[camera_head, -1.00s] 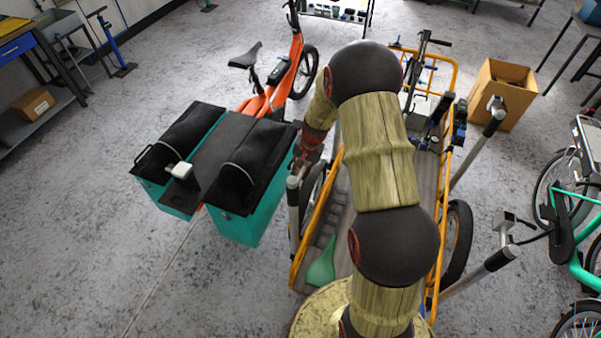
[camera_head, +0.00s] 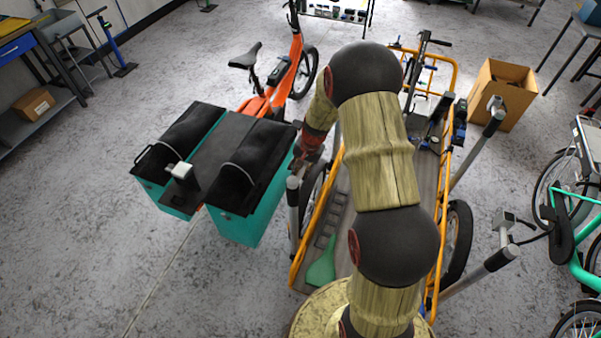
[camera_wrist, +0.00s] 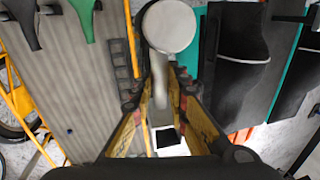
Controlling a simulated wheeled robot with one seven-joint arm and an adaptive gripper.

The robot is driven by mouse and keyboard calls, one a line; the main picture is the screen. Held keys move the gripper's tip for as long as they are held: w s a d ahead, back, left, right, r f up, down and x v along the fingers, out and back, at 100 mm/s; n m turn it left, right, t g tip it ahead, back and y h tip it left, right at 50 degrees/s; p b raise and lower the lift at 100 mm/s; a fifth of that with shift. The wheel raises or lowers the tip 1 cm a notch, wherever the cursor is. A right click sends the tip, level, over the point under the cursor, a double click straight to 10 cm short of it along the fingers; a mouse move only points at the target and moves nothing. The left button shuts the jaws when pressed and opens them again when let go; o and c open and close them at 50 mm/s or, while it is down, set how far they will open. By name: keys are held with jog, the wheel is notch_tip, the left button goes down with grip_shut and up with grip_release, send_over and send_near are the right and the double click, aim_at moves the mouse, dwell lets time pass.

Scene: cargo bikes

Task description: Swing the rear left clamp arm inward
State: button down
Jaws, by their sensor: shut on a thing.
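A clamp post (camera_head: 293,215) stands upright at the left side of the orange cargo bike bed. In the wrist view its pale round cap (camera_wrist: 168,27) shows just beyond my fingers. The grey clamp arm (camera_wrist: 160,90) runs from under this cap between my fingers, with a white and black pad (camera_wrist: 168,140) toward the near end. My gripper (camera_wrist: 158,88) is shut on the clamp arm; in the head view it (camera_head: 302,165) is small and partly hidden beside the post top.
Teal boxes with black bags (camera_head: 235,229) stand close left of the post. The cargo bed (camera_head: 338,215) holds a green piece (camera_head: 322,264). Two more clamp posts (camera_head: 478,274) (camera_head: 478,150) stand on the right. A cardboard box (camera_head: 490,105) is behind.

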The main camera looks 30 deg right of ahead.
jog(key=shift+s, duration=0.1)
jog(key=s+a+m+h+p, duration=0.1)
jog(key=s+m+h+p, duration=0.2)
jog(key=s+m+p, duration=0.5)
jog(key=shift+s+a+m+p, duration=0.4)
jog(key=shift+m+p, duration=4.5)
jog(key=shift+p, duration=1.25)
jog(key=c, duration=2)
grip_release()
jog(key=shift+a, duration=0.1)
jog(key=shift+r, duration=0.1)
jog(key=v, duration=1.1)
jog(key=shift+r, duration=0.35)
